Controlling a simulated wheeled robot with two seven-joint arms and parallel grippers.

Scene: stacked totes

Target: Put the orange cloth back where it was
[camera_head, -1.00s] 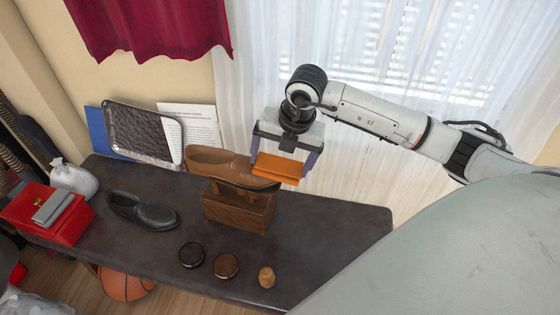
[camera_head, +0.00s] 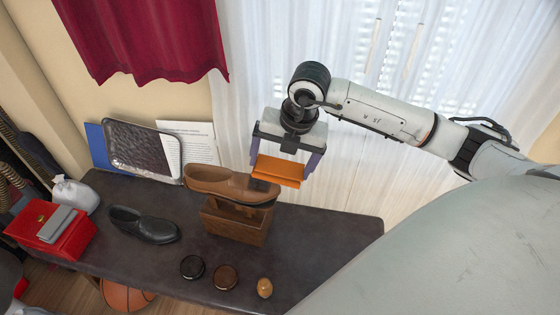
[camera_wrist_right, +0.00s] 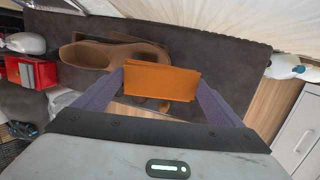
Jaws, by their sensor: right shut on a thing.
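The orange cloth (camera_head: 279,170) is a flat folded piece. My right gripper (camera_head: 283,167) is shut on it, and the cloth spans between the two fingers. It hangs over the right end of the brown shoe (camera_head: 228,182); I cannot tell whether it touches the shoe. The brown shoe rests on a wooden stand (camera_head: 236,222) on the dark bench (camera_head: 330,232). In the right wrist view the cloth (camera_wrist_right: 162,81) is between the purple fingers, with the brown shoe (camera_wrist_right: 100,54) beyond it. My left gripper is not in view.
A black shoe (camera_head: 143,224), a red box (camera_head: 55,232) with a grey thing on top, and a white bag (camera_head: 76,194) are at the left. Two round tins (camera_head: 192,267) and a small amber bottle (camera_head: 264,288) stand near the front edge. The bench's right end is clear.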

